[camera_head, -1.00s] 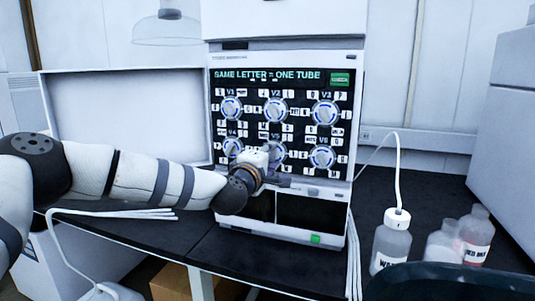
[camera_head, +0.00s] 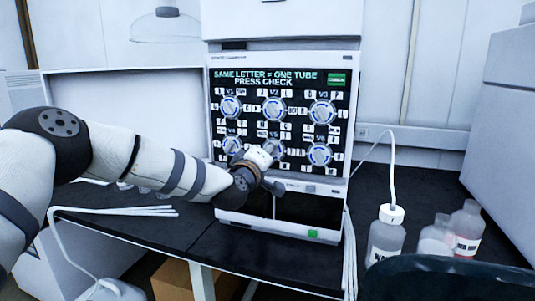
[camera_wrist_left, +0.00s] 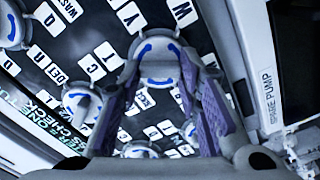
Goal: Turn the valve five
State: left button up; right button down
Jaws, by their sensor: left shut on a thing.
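Valve five is the round white knob with blue arcs in the middle of the lower row on the black valve panel (camera_head: 254,120). In the head view my left gripper hides most of it. In the left wrist view valve five (camera_wrist_left: 160,48) sits between the purple finger pads. My left gripper (camera_head: 268,152) is shut on it; it also shows in the left wrist view (camera_wrist_left: 160,78). The panel's screen text (camera_head: 263,78) reads "SAME LETTER = ONE TUBE" and "PRESS CHECK". A green check button (camera_head: 337,79) is at its top right. My right gripper is out of view.
Other valves surround valve five, including V2 (camera_head: 273,109), V3 (camera_head: 322,111) and V6 (camera_head: 319,154). A capped bottle with a tube (camera_head: 386,240) and two more bottles stand on the dark bench at right. White tubes (camera_head: 120,211) lie on the bench at left.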

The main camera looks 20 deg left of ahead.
pick_arm(q)
jog(key=shift+a+r, duration=0.1)
jog(key=shift+r, duration=0.5)
jog(key=o, duration=1.1)
jog(key=shift+w, duration=0.1)
jog(key=shift+o, duration=0.2)
jog(key=shift+w+f, duration=0.1)
jog(key=shift+f, duration=0.25)
jog(key=shift+f, duration=0.1)
jog(key=s, duration=1.2)
jog(key=shift+a, duration=0.15)
